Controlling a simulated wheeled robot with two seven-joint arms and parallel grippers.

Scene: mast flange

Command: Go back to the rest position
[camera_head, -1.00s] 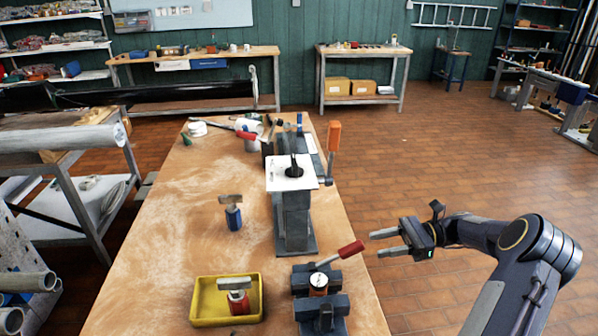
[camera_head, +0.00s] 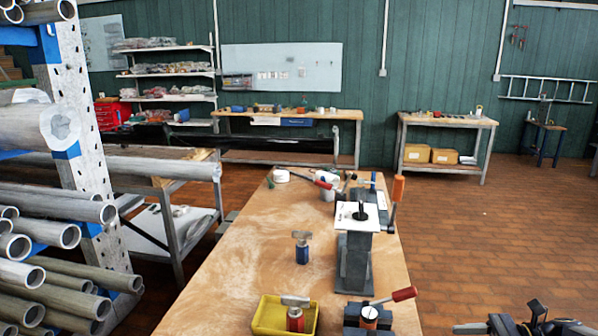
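My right gripper (camera_head: 470,328) shows only in part at the bottom edge of the head view, right of the workbench. One finger points left toward the bench; the rest is cut off by the picture edge, so its opening cannot be told. It touches nothing that I can see. My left gripper is not in view. A white square plate (camera_head: 373,217) with a black part (camera_head: 360,212) in its middle sits on a grey stand (camera_head: 353,262) on the workbench (camera_head: 233,262).
A yellow tray (camera_head: 262,318) holds a red-bodied tool. A blue-bodied tool (camera_head: 302,250) stands behind it. A vise with a red-handled tool (camera_head: 402,294) is at the bench's near right. A pipe rack (camera_head: 80,130) fills the left. Floor right of the bench is clear.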

